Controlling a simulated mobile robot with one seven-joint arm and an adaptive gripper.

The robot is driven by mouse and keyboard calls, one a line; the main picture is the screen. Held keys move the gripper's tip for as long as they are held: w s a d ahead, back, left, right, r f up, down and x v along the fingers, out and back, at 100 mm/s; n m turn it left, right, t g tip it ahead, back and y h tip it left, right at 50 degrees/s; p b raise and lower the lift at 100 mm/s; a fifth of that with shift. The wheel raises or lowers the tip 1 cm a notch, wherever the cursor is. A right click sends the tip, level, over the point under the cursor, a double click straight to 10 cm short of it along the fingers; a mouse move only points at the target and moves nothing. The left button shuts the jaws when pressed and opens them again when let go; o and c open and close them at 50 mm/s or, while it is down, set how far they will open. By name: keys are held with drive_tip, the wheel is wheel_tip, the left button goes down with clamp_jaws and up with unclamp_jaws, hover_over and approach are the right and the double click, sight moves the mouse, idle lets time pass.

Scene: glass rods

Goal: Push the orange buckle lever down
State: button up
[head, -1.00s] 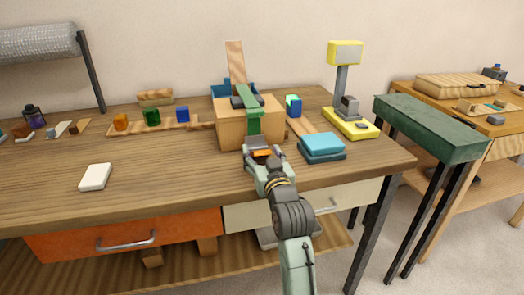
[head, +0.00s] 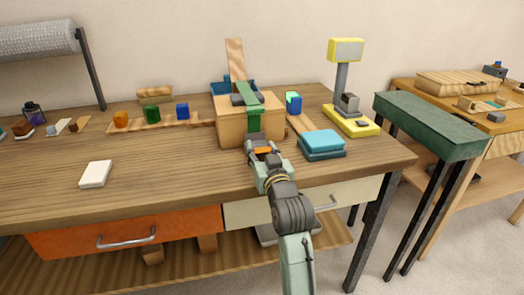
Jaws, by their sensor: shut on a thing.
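A cardboard-coloured wooden box (head: 232,128) stands on the workbench, with a green strap (head: 253,118) running over its top and down its front. The orange buckle lever (head: 263,150) is a small orange patch at the lower end of the strap, low at the box's front. My gripper (head: 262,149) is right at this patch, with its fingers around it, shut on it. The fingers and wrist hide most of the lever and buckle, so the lever's exact angle cannot be made out.
A teal box (head: 322,142) lies close to the right of my gripper. A yellow-based stand (head: 352,122) is farther right. A white block (head: 96,174) lies left, with clear tabletop between it and my gripper. Coloured blocks stand on a wooden strip (head: 160,126).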

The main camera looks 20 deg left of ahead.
drive_tip(key=shift+f+b, duration=0.4)
drive_tip(key=shift+b, duration=0.55)
drive_tip(key=shift+c, duration=0.3)
drive_tip(key=shift+s+d+t+y+b, duration=0.15)
drive_tip(key=shift+t+y+b, duration=0.3)
drive_tip(key=shift+b, duration=0.75)
drive_tip(key=shift+r, duration=0.1)
drive_tip(key=o, duration=1.2)
drive_tip(key=shift+c, duration=0.2)
drive_tip(key=shift+v, duration=3.75)
